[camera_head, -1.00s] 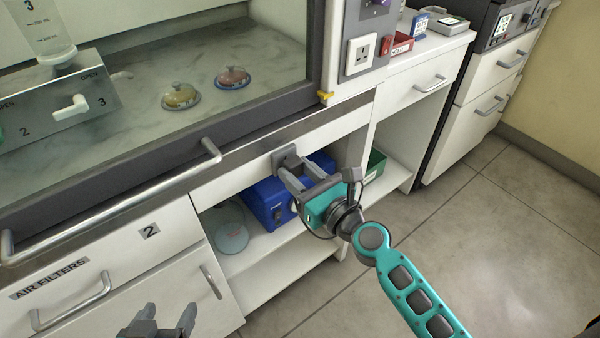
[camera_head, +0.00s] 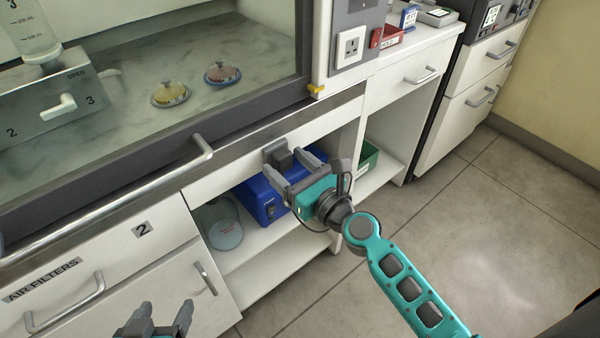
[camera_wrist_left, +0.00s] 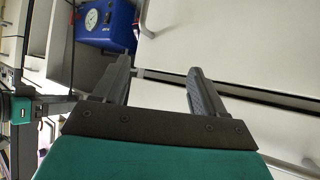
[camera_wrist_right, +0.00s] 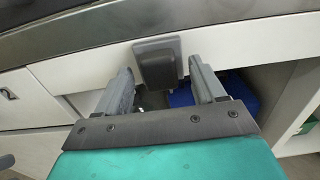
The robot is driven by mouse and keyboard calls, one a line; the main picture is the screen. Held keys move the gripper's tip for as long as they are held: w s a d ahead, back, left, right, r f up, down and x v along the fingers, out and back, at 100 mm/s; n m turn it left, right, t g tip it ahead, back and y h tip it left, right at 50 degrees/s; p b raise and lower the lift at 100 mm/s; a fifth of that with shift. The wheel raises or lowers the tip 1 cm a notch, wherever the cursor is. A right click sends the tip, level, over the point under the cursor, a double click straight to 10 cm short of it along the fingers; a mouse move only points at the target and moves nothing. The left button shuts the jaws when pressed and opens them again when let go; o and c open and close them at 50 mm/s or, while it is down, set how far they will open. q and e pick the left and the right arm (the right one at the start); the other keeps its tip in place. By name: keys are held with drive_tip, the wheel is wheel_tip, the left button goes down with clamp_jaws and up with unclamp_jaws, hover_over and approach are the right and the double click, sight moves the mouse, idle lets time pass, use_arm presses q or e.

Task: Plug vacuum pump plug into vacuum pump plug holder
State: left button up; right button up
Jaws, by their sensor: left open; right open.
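A dark grey block (camera_head: 276,153) is on the white cabinet front below the hood; it looks like the plug or its holder, and I cannot tell which. In the right wrist view the block (camera_wrist_right: 158,60) shows between the fingers. My right gripper (camera_head: 284,165) is open, its fingertips at either side of the block, not clearly touching it. The blue vacuum pump (camera_head: 264,200) stands on the shelf below, partly behind my right gripper; its gauge shows in the left wrist view (camera_wrist_left: 92,18). My left gripper (camera_head: 165,307) is open and empty in front of the lower cabinet.
A wall socket (camera_head: 350,47) is on the white panel beside the hood. A hood handle (camera_head: 204,150) juts out left of the block. A green bin (camera_head: 367,158) stands on the shelf at right. The floor (camera_head: 440,210) at right is clear.

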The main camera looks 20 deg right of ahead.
drive_tip(key=b+v, duration=0.4)
drive_tip(key=v, duration=0.8)
drive_tip(key=shift+s, duration=0.35)
drive_tip(key=shift+d, duration=0.1)
